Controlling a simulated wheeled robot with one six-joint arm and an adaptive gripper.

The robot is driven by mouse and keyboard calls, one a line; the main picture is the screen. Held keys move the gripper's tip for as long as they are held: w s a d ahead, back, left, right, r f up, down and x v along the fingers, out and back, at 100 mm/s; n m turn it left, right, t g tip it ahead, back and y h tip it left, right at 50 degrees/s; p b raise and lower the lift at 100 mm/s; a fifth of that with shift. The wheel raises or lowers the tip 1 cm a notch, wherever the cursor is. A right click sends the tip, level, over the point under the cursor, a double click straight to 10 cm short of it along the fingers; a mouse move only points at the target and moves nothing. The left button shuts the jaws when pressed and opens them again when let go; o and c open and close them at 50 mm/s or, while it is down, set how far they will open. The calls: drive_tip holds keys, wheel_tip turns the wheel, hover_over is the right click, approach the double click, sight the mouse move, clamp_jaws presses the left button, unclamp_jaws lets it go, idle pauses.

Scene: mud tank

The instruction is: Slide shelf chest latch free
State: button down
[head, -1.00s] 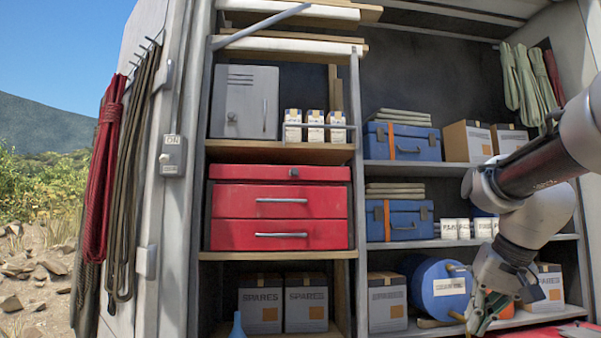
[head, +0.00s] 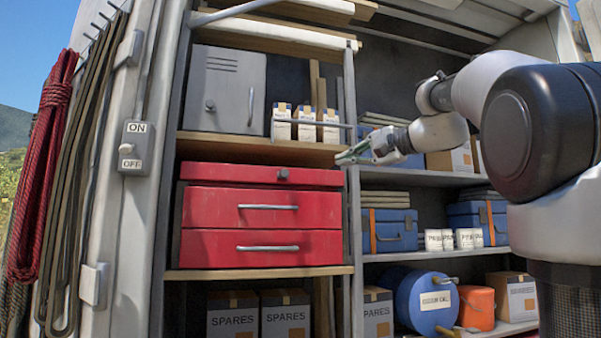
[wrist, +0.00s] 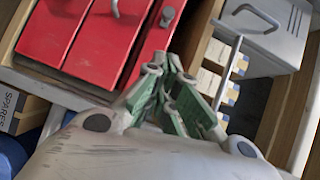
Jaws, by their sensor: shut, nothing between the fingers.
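The red shelf chest (head: 215,208) stands on a wooden shelf, with a lid section above two drawers with silver handles. The latch also shows near the top of the wrist view (wrist: 168,16). My gripper (head: 340,158), with green finger pads, is shut and empty. It is in front of the upright at the chest's upper right, to the right of the latch and apart from it. In the wrist view my gripper (wrist: 164,68) points toward the chest's top section.
A grey metal cabinet (head: 228,88) and small white boxes (head: 305,124) behind a rail stand on the shelf above. A metal upright (head: 353,215) borders the chest on the right. Blue cases (head: 390,231) and a blue drum (head: 425,300) fill the right shelves. The space before the chest is clear.

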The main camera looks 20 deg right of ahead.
sight(283, 171)
drive_tip(key=shift+s+a+x, duration=0.25)
drive_tip(key=shift+a+x, duration=0.1)
drive_tip(key=shift+x, duration=1.8)
drive_tip(key=shift+s+a+x, duration=0.3)
drive_tip(key=shift+a+x, duration=0.1)
drive_tip(key=shift+x, duration=1.75)
drive_tip(key=shift+s+a+x, duration=0.25)
drive_tip(key=shift+a+x, duration=0.1)
drive_tip(key=shift+x, duration=1.75)
drive_tip(key=shift+f, duration=0.2)
drive_tip(key=shift+a, duration=2.3)
